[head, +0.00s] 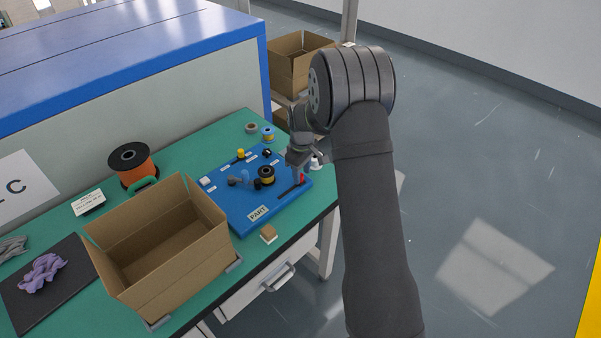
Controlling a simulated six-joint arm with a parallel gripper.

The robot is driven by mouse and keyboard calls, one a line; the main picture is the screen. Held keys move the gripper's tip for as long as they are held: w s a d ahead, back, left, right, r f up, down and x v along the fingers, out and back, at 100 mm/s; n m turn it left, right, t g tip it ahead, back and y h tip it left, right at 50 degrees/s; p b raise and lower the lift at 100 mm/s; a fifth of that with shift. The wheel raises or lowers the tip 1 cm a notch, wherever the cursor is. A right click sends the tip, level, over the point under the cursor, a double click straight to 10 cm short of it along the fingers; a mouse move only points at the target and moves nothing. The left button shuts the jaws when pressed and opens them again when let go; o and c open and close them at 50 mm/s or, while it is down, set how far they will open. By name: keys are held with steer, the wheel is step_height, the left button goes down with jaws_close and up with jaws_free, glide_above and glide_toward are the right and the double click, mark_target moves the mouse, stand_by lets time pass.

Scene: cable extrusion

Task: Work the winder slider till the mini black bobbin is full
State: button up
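The blue winder panel (243,213) lies on the green bench top. A small black bobbin with a yellow band (266,175) sits near its middle; how full it is cannot be made out. The winder slider is a dark slot (289,191) at the panel's right side, with a red knob (302,178) at the slot's far right end. My gripper (299,170) points down right at the red knob. The fingers are small and partly hidden, so I cannot tell whether they are closed on it or touch it.
An open cardboard box (160,250) stands left of the panel. A large black spool with orange cable (133,164) stands behind it. Small rolls (267,133) lie at the panel's back edge. A dark mat with purple gloves (43,273) is at far left. A small brown block (268,233) lies in front.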

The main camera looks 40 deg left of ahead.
mark_target(302, 174)
step_height(302, 174, up, 17)
steer(key=shift+r, duration=0.2)
stand_by(0.5)
step_height(302, 174, down, 18)
steer(key=shift+s+r, duration=0.15)
steer(key=shift+r, duration=0.05)
stand_by(0.5)
stand_by(0.5)
